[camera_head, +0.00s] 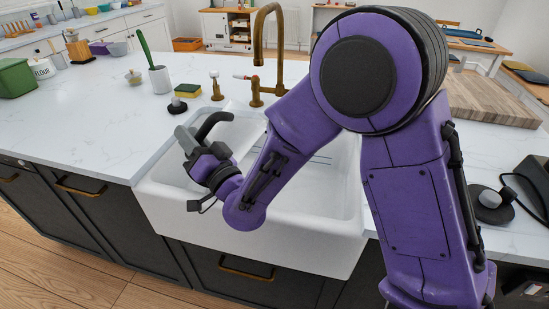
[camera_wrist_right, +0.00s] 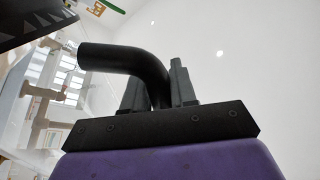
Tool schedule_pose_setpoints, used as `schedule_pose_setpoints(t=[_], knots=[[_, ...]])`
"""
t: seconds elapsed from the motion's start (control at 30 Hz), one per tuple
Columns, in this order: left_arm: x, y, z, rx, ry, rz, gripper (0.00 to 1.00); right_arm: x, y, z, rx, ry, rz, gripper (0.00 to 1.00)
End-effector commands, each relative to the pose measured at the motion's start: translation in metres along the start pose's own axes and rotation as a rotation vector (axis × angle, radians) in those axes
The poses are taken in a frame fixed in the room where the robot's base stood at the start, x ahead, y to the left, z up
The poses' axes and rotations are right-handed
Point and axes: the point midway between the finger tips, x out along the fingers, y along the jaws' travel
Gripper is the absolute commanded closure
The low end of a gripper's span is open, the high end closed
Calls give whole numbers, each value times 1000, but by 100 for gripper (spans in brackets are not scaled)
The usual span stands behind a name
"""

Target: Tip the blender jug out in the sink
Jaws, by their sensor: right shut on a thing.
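The white sink (camera_head: 270,245) is set in the counter in front of me. My right gripper (camera_head: 196,143) is over the sink's left part, shut on the black curved handle of the blender jug (camera_head: 214,122). In the right wrist view the handle (camera_wrist_right: 125,58) rises between the two fingers (camera_wrist_right: 160,88) and bends left. The jug's body is see-through or pale against the sink, so its outline, tilt and contents are hard to tell. A dark part (camera_wrist_right: 28,22) shows at the wrist view's upper left. My left gripper is not in view.
A brass tap (camera_head: 256,50) stands behind the sink. A sponge (camera_head: 187,90), a white cup with a green brush (camera_head: 160,79) and a lidded pot (camera_head: 133,77) stand behind left. A wooden board (camera_head: 485,100) lies at right. The left counter front is clear.

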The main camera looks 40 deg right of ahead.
Motion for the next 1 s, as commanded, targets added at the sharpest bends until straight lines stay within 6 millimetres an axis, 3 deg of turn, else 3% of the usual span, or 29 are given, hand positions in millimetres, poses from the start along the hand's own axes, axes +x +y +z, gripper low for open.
schedule_pose_setpoints(t=[0.2, 1.0], knots=[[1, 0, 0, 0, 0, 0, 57, 1, -2, -11, 92, 55, -2, 100], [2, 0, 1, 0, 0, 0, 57, 2, -3, -20, 189, 110, -5, 100]])
